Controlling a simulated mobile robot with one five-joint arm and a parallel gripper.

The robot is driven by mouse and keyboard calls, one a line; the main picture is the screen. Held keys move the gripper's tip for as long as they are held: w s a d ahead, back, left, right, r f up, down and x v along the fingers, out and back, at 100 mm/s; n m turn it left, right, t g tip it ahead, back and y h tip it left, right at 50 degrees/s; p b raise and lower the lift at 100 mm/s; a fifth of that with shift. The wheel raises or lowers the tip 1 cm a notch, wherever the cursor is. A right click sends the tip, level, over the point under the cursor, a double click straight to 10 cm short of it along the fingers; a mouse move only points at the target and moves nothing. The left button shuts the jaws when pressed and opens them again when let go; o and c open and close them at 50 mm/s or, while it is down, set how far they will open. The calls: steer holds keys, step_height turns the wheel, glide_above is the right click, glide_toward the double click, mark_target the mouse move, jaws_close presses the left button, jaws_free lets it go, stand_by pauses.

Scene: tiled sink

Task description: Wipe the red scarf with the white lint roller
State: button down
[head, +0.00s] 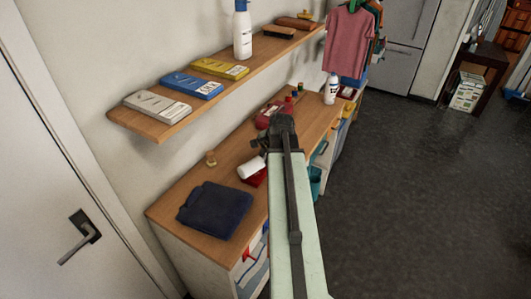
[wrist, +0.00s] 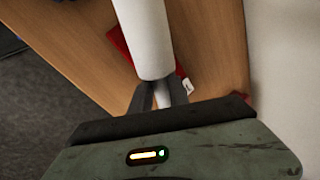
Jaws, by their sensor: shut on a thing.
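The white lint roller (head: 250,168) is in my gripper (wrist: 155,97). In the wrist view its white cylinder (wrist: 146,38) points away from the jaws, which are shut on its thin handle. The red scarf (head: 255,180) lies flat on the wooden counter, partly hidden behind the roller and my arm. In the wrist view the scarf (wrist: 119,46) shows on both sides of the roller, with a small white tag at its edge. The roller is over the scarf; I cannot tell whether they touch.
Red items (head: 264,117) and a white bottle (head: 331,88) stand farther back. A wall shelf (head: 148,128) with several boxes hangs above.

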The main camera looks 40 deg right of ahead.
step_height(320, 180, down, 3)
steer(key=shift+d+r+b, duration=0.1)
steer(key=shift+r+b, duration=0.05)
steer(key=shift+b, duration=0.8)
steer(key=shift+w+d+r, duration=0.25)
steer(key=shift+d, duration=0.05)
steer(key=shift+w+d+f+g, duration=0.1)
steer(key=shift+w+d+g, duration=0.1)
steer(key=shift+d, duration=0.6)
steer(key=shift+w+d+f+g, duration=0.1)
steer(key=shift+w+d, duration=0.1)
steer(key=shift+d, duration=0.6)
steer(key=shift+s+a, duration=0.3)
steer(key=shift+a, duration=0.7)
steer(key=shift+s+a, duration=0.3)
steer(key=shift+a, duration=0.65)
steer(key=shift+a+r+p, duration=0.15)
steer(key=shift+r+p, duration=0.8)
steer(key=shift+p, duration=0.1)
step_height(320, 180, up, 6)
steer(key=p, duration=0.5)
steer(key=shift+p, duration=0.4)
step_height(320, 180, down, 6)
steer(key=b, duration=0.6)
steer(key=shift+s, duration=0.1)
